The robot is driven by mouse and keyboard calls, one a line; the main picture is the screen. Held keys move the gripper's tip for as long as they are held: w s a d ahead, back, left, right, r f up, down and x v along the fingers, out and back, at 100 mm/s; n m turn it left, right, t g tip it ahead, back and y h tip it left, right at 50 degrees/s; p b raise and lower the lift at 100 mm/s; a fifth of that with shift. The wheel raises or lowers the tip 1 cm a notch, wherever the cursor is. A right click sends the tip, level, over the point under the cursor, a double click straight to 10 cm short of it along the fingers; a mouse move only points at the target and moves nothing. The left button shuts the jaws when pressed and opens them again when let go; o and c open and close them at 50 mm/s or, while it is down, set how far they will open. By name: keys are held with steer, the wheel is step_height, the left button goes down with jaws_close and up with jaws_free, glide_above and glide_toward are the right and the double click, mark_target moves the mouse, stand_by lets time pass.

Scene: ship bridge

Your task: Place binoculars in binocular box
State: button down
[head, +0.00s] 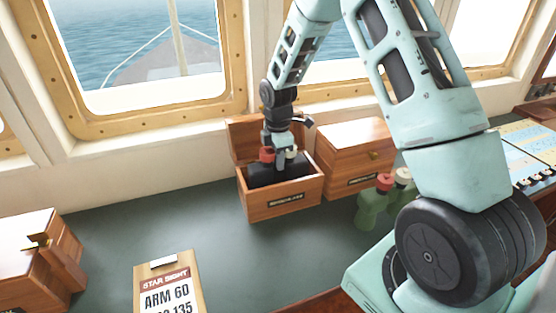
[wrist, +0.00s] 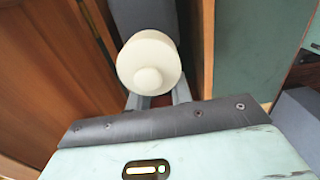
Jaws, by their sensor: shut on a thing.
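The binocular box (head: 281,205) is a wooden box with a small dark label, its lid (head: 243,139) standing open at the back. My gripper (head: 281,162) points down into it, shut on dark binoculars (head: 262,174) with one red and one white cap. The binoculars are inside the box opening; whether they touch its floor is hidden. In the wrist view the white cap (wrist: 150,65) of the binoculars shows close by the fingers, with a brown wooden wall to the left.
A closed wooden box (head: 350,150) stands right beside the binocular box. Green binoculars (head: 374,208) with red and white caps stand in front of it, partly behind my arm. Another wooden box (head: 35,255) and a star sight board (head: 168,285) are at left.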

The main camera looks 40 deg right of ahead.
steer(key=shift+f, duration=0.75)
steer(key=c, duration=1.3)
jaws_free()
steer(key=shift+f, duration=0.1)
steer(key=shift+o, duration=0.2)
